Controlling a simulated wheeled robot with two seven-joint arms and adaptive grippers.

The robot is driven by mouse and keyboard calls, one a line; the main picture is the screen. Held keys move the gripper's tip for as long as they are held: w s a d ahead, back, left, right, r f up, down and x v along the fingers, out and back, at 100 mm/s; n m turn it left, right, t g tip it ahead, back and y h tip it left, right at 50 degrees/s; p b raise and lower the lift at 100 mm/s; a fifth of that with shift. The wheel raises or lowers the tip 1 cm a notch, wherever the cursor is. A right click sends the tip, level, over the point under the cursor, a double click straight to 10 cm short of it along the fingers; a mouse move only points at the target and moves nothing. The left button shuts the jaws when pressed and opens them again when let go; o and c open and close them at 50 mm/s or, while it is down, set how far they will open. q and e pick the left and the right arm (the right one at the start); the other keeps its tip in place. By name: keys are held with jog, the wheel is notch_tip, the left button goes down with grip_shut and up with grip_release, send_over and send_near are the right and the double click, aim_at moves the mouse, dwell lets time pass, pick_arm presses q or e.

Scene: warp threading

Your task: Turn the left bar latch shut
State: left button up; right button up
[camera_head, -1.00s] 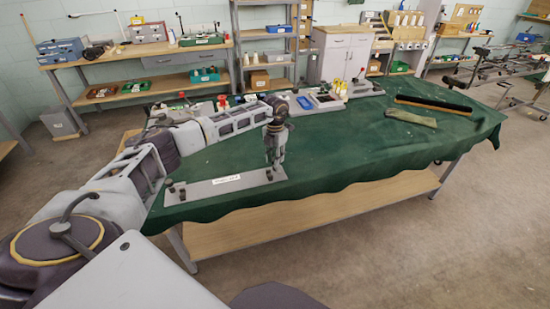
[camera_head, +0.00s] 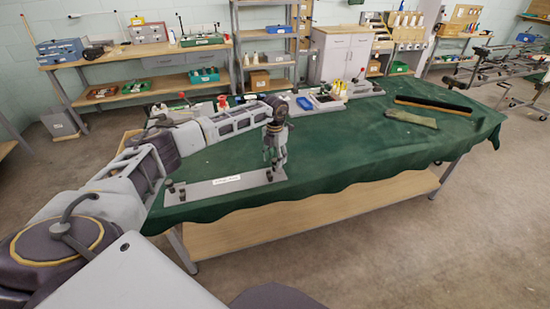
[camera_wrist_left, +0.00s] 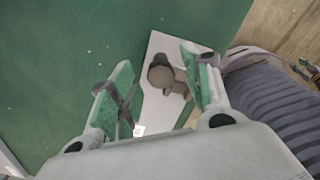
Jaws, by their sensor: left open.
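A pale flat bar plate (camera_head: 222,187) with a small white label lies near the left front edge of the green-covered table. Dark latch knobs stand at its left end (camera_head: 173,191). My left gripper (camera_head: 272,163) points down over the plate's right end and hides part of it. In the left wrist view my left gripper (camera_wrist_left: 155,78) is open. A grey-brown latch knob (camera_wrist_left: 163,76) with a short arm sits between its fingers, nearer the right finger, on the pale plate (camera_wrist_left: 160,112). I cannot tell whether a finger touches it. My right gripper is not in view.
The green cloth (camera_head: 340,145) is clear right of the plate. A dark brush-like bar (camera_head: 433,104) and an olive cloth (camera_head: 411,118) lie at the far right. Small trays and bottles (camera_head: 325,100) line the back edge. Shelves and a cabinet stand behind.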

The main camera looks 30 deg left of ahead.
aim_at(275, 160)
pick_arm(q)
notch_tip(275, 160, up, 12)
dwell(0.8)
dwell(0.4)
